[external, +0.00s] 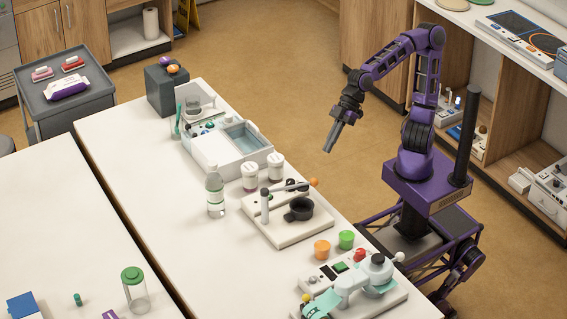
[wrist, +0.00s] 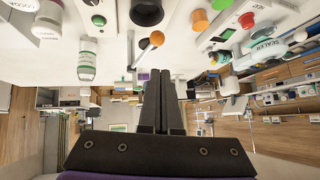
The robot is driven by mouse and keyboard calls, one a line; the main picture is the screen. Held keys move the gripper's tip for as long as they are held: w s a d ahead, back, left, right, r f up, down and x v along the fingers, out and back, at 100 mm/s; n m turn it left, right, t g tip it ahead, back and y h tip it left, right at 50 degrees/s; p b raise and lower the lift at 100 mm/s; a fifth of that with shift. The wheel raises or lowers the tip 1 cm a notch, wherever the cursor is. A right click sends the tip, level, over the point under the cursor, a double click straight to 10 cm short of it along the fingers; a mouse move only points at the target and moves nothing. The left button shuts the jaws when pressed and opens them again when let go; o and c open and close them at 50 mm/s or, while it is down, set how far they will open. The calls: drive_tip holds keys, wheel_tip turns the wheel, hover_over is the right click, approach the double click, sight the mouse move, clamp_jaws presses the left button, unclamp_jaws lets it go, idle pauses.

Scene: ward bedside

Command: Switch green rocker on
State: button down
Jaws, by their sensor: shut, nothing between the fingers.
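The green rocker (external: 340,267) sits on the top panel of the white sealer machine (external: 378,300) at the table's near right end. Beside it are a red button (external: 359,254) and a dark display. In the wrist view a small green patch that looks like the rocker (wrist: 225,35) shows at upper right, near the red button (wrist: 246,19). My gripper (external: 329,150) is in the air over the floor, off the table's right edge, pointing down and well apart from the rocker. Its fingers (wrist: 162,76) are together and empty.
An orange cup (external: 322,249) and a green cup (external: 346,239) stand just behind the sealer. A white board with a black ring holder (external: 298,209) and an orange-tipped lever lies further back. A bottle (external: 215,192) and two jars stand beyond. The air around my gripper is free.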

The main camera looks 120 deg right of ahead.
drive_tip(key=w+d+r+n+t+h+p, duration=0.1)
drive_tip(key=w+r+t+p, duration=0.15)
drive_tip(key=w, duration=0.55)
drive_tip(key=w+d+r+n+t+h+p, duration=0.1)
drive_tip(key=w+d+r, duration=0.1)
drive_tip(key=w+r, duration=0.35)
drive_tip(key=w+a+r+p, duration=0.2)
drive_tip(key=w+a+r, duration=0.4)
drive_tip(key=a+f+g, duration=0.3)
drive_tip(key=a+f, duration=0.1)
drive_tip(key=a, duration=1)
drive_tip(key=s+a+f+m+g+h+b, duration=0.1)
drive_tip(key=s+a+f+m+g, duration=0.1)
drive_tip(key=s+a+f+g, duration=0.25)
drive_tip(key=s+a+f+m+g, duration=0.2)
drive_tip(key=s+a+f, duration=0.2)
drive_tip(key=a+f, duration=0.3)
drive_tip(key=w+a+f, duration=0.2)
drive_tip(key=w+f, duration=0.3)
drive_tip(key=shift+s+d+r+b, duration=0.15)
drive_tip(key=shift+s+d+r, duration=0.1)
drive_tip(key=shift+s+r, duration=0.35)
drive_tip(key=shift+s+d+r+b, duration=0.1)
drive_tip(key=shift+s+d+r, duration=0.3)
drive_tip(key=shift+s, duration=0.3)
drive_tip(key=shift+s+d+r+b, duration=0.15)
drive_tip(key=shift+s+r, duration=0.4)
drive_tip(key=shift+s, duration=0.1)
